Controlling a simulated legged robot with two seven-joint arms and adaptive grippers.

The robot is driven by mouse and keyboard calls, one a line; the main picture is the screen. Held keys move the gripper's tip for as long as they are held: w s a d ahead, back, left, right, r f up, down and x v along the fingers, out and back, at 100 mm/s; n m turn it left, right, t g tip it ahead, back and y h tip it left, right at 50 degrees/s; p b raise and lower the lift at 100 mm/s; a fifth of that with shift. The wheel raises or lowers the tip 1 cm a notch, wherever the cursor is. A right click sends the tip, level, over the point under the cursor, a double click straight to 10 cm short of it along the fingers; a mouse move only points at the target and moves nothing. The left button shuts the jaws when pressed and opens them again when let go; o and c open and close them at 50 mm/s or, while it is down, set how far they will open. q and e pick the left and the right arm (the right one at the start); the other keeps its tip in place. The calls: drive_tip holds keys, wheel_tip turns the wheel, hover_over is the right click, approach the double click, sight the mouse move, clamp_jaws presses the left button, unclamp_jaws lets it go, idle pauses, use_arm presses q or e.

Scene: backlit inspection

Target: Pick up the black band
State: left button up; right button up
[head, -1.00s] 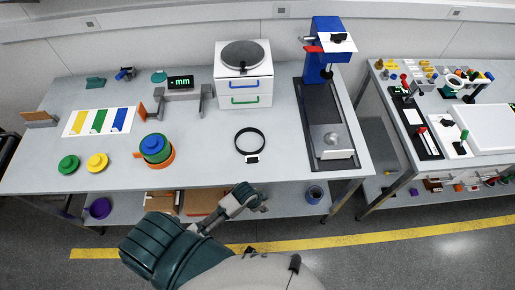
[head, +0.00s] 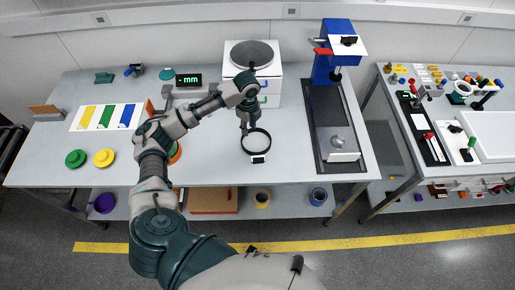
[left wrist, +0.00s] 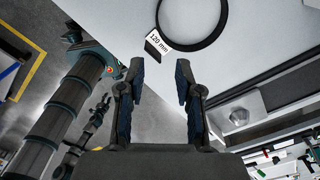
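The black band (head: 269,143) is a thin round ring lying on the grey table (head: 225,172), with a small tag at its near edge. In the left wrist view the band (left wrist: 200,46) shows at the top, partly cut off by the frame, and its white tag (left wrist: 159,38) reads "120 mm". My left gripper (head: 244,130) is over the table at the band's upper left. In the left wrist view its two fingers (left wrist: 159,72) are spread with nothing between them, and the band lies beyond the tips. My right gripper is not in view.
A blue stand (head: 330,68) on a dark base is to the right. Green (head: 75,158) and yellow (head: 104,158) discs lie at the left. The table front near the band is clear.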

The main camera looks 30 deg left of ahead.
use_arm(q)
drive_tip(key=f, duration=1.1)
drive_tip(key=shift+a+p, duration=0.35)
drive_tip(key=shift+d+f, duration=0.1)
drive_tip(key=shift+f, duration=0.4)
drive_tip(key=f, duration=0.3)
drive_tip(key=f+p, duration=0.1)
drive_tip(key=f, duration=0.1)
drive_tip(key=shift+s+d, duration=0.15)
drive_tip(key=shift+s, duration=0.15)
clamp_jaws()
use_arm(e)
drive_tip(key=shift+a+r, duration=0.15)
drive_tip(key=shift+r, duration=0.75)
